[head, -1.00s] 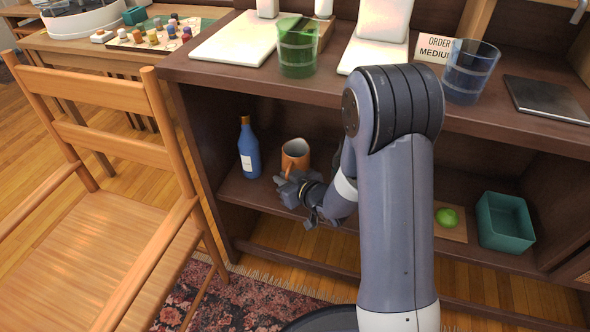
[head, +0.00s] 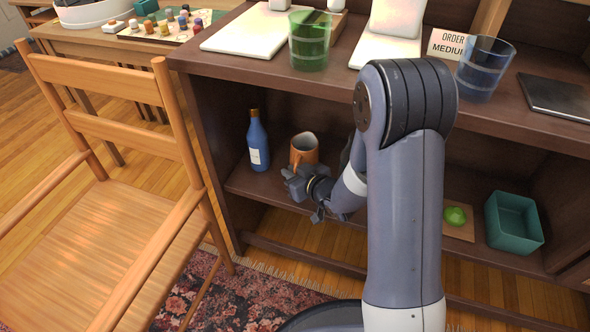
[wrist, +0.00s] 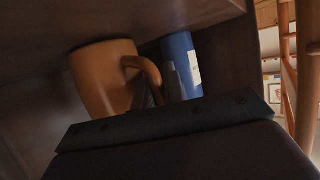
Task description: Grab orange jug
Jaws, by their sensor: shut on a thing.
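The orange jug (head: 305,147) stands on the lower shelf of the dark cabinet, just right of the blue bottle. My gripper (head: 292,176) reaches into the shelf at the jug's front left. In the wrist view the jug (wrist: 103,78) shows its body and its handle, which points toward the bottle. My gripper's fingers (wrist: 160,90) are at the handle and are shut on it. Part of the fingers is hidden behind the dark gripper body. The jug appears to rest on the shelf; I cannot tell whether it is lifted.
The blue bottle (head: 258,141) stands close left of the jug. A green apple (head: 455,216) and a teal box (head: 514,222) are on the shelf at right. A wooden chair (head: 110,215) stands left.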

